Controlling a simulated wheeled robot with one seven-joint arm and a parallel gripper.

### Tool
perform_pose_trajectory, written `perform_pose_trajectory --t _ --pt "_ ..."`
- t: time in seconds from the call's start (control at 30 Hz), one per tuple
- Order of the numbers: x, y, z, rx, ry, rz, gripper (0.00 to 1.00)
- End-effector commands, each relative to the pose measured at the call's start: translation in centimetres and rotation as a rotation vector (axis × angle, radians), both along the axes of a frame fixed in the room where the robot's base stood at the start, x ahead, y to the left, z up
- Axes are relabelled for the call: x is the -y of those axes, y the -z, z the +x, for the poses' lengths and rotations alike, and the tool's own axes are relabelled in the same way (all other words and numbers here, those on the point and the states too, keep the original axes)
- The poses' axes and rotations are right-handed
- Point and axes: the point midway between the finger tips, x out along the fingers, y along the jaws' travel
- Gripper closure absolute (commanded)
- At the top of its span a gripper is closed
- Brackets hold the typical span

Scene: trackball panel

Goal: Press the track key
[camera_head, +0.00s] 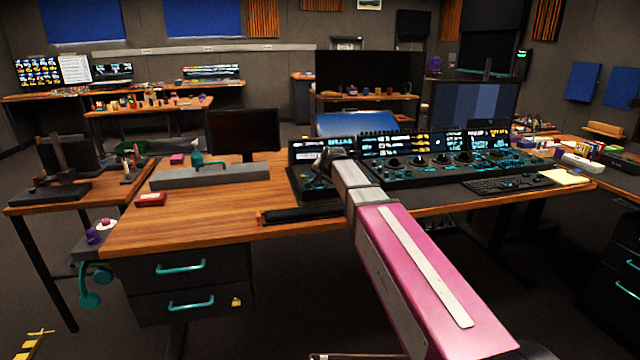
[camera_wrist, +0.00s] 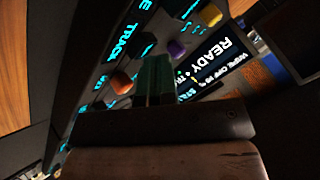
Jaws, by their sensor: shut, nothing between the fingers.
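The console panel (camera_head: 440,168) stands on the wooden desk, with a lit screen section (camera_head: 325,145) at its left end. My gripper (camera_head: 325,165) reaches over that left section and hides part of it. In the wrist view the panel appears turned on its side, with a lit "TRACK" label (camera_wrist: 124,40). An orange key (camera_wrist: 121,82), a purple key (camera_wrist: 177,49) and a yellow key (camera_wrist: 211,15) show nearby. My gripper's dark teal fingers (camera_wrist: 154,75) are together and empty, between the orange and purple keys in the picture. I cannot tell whether they touch the panel or which key is the track key.
A small "READY" screen (camera_wrist: 208,62) lies beside the keys. Trackballs and knobs (camera_head: 440,160) fill the panel to the right. A black monitor (camera_head: 243,132), a grey block (camera_head: 215,175) and a red box (camera_head: 150,199) are on the left desk. The desk's front left is mostly clear.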

Motion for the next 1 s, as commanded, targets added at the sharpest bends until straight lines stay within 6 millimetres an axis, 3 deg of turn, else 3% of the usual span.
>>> perform_pose_trajectory --t 1.0 --pt "0.0 -2.5 0.0 0.000 0.000 0.000 1.00"
